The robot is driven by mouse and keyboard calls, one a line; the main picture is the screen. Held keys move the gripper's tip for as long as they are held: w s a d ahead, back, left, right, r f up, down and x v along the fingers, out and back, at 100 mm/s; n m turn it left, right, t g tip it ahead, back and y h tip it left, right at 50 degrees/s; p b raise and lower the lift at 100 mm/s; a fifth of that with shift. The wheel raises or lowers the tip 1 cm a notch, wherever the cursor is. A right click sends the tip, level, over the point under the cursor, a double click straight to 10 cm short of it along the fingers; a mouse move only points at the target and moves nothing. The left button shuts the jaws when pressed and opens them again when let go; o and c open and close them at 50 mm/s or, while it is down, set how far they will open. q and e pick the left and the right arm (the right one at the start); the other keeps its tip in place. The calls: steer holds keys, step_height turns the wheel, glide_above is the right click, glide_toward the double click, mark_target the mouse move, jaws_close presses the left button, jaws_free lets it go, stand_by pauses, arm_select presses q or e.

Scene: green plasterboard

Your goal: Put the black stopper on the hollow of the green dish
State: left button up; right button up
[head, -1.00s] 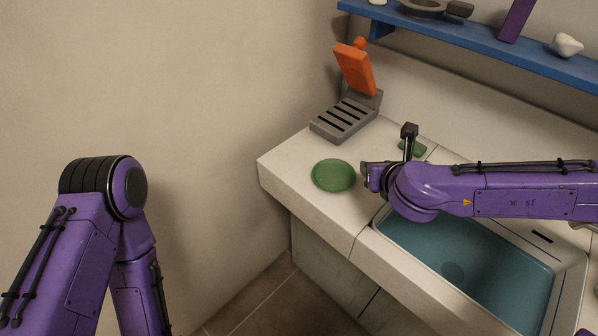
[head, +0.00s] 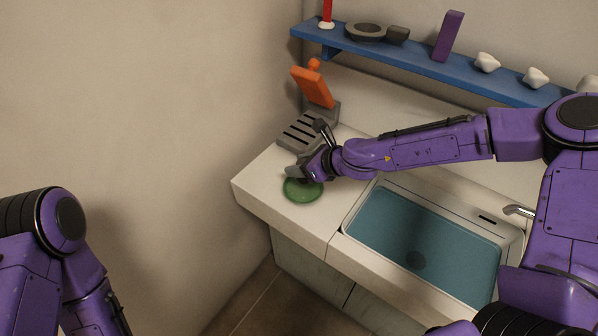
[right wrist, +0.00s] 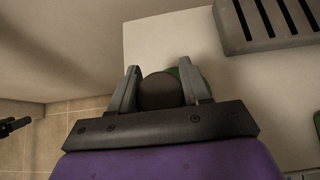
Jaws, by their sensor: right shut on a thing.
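The green dish (head: 303,192) lies on the white counter left of the sink. My right gripper (head: 296,175) is over the far side of the dish and hides part of it. In the right wrist view my right gripper (right wrist: 160,76) is shut on the dark, rounded black stopper (right wrist: 160,92), which sits between its two fingers. Part of the dish (right wrist: 198,80) shows behind the stopper there. The hollow of the dish is hidden, and I cannot tell whether the stopper touches it. My left arm shows at the left, but its gripper is out of view.
A grey slotted rack (head: 300,130) with an orange piece (head: 314,88) stands behind the dish, close to my right gripper. The blue sink (head: 415,235) is to the right. A blue shelf (head: 430,70) with several objects runs along the wall.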

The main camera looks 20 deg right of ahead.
steer(key=shift+w+d+f, duration=0.15)
steer(key=shift+w+f, duration=0.65)
steer(key=shift+f, duration=0.15)
steer(key=f, duration=0.4)
steer(key=shift+w, duration=0.4)
steer(key=shift+s+d+r, duration=0.1)
steer(key=shift+r, duration=0.05)
steer(key=shift+f, duration=0.25)
steer(key=o, duration=1)
steer(key=shift+o, duration=0.2)
